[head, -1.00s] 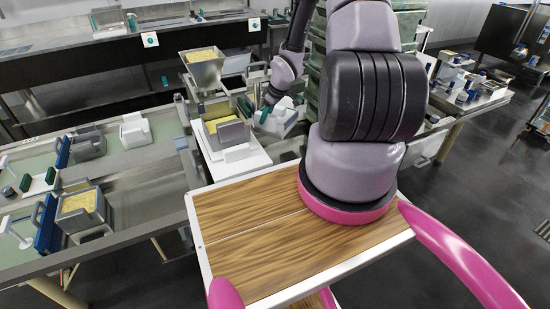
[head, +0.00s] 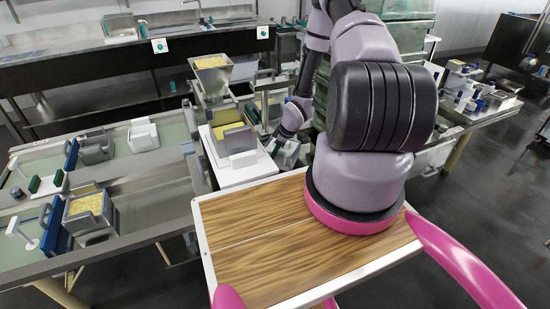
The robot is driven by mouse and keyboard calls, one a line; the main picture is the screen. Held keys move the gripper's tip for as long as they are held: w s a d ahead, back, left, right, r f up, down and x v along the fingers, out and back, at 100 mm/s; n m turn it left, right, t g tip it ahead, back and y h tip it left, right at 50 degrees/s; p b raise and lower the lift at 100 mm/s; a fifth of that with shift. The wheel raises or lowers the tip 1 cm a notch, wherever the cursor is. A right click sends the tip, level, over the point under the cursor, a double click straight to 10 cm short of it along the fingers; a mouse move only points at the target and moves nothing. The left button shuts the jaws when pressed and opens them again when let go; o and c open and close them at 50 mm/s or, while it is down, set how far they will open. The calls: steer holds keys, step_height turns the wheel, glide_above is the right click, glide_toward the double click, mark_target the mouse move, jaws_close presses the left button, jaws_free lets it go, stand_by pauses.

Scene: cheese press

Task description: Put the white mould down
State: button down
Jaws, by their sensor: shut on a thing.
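My gripper (head: 284,141) is at the end of my arm, just right of the central stand and low, beyond the far edge of the wooden top. It is shut on a pale piece, the white mould (head: 289,154), which is small and partly hidden by the gripper and arm. I cannot tell whether its underside touches a surface. Another white mould-like block (head: 144,136) stands on the left counter, apart from the gripper.
A curd-filled grey container (head: 86,207) and a grey mould (head: 95,147) stand on the left counter. The wooden top (head: 255,225) is bare in front.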

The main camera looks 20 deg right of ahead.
steer(key=shift+w+f, duration=0.1)
steer(key=shift+f, duration=1.2)
steer(key=c, duration=0.6)
jaws_free()
steer(key=shift+o, duration=0.2)
steer(key=v, duration=1.2)
